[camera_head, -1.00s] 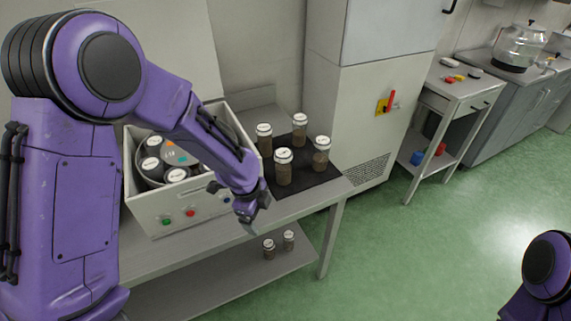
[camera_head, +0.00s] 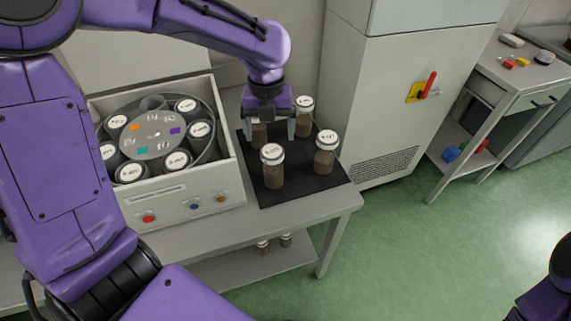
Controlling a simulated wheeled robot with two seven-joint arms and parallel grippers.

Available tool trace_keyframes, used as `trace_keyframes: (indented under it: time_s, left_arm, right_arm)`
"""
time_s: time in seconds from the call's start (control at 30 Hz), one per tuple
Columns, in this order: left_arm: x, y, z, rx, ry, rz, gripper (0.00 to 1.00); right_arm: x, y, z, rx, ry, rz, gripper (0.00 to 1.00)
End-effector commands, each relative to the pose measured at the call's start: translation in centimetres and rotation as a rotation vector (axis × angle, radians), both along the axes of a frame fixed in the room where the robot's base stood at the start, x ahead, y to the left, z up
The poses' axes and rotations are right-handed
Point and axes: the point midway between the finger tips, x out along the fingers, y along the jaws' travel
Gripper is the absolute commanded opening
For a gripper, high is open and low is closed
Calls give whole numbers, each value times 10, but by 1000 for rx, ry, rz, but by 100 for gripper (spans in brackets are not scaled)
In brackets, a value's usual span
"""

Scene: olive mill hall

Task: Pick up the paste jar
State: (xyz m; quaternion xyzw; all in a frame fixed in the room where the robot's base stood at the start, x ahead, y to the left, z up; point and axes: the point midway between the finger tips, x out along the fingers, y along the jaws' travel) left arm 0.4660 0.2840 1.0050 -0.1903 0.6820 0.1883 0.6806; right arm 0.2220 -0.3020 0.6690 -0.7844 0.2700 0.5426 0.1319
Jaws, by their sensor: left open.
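Several paste jars with white lids and brown contents stand upright on the black mat (camera_head: 300,190). A front jar (camera_head: 273,172) and a right jar (camera_head: 325,158) show whole lids. A back-right jar (camera_head: 306,104) is partly covered by my left gripper. My left gripper (camera_head: 268,132) points down over the back-left jar (camera_head: 260,136), open, with one finger on each side of it in this view. The gripper hides that jar's lid. I cannot tell whether the fingers touch it. My right gripper is out of view.
A centrifuge-like box (camera_head: 190,195) with labelled jars in its round rotor stands left of the mat. A grey cabinet (camera_head: 385,100) with a red-handled switch (camera_head: 428,85) stands behind. More jars (camera_head: 274,243) stand on the lower shelf. Green floor lies open at right.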

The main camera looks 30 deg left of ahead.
Motion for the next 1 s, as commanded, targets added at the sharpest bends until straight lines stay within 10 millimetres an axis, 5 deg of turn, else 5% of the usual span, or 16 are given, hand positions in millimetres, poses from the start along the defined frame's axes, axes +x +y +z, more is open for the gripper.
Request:
trace_keyframes:
  time_s: [0.13,0.77,1.0]
  left_arm:
    - [-1,1,-14,3,4,-16,90]
    - [-8,-5,-110,4,8,-19,90]
    - [-7,-5,-117,3,4,-18,90]
  right_arm:
    - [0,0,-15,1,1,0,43]
    - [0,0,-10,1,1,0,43]
    - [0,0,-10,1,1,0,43]
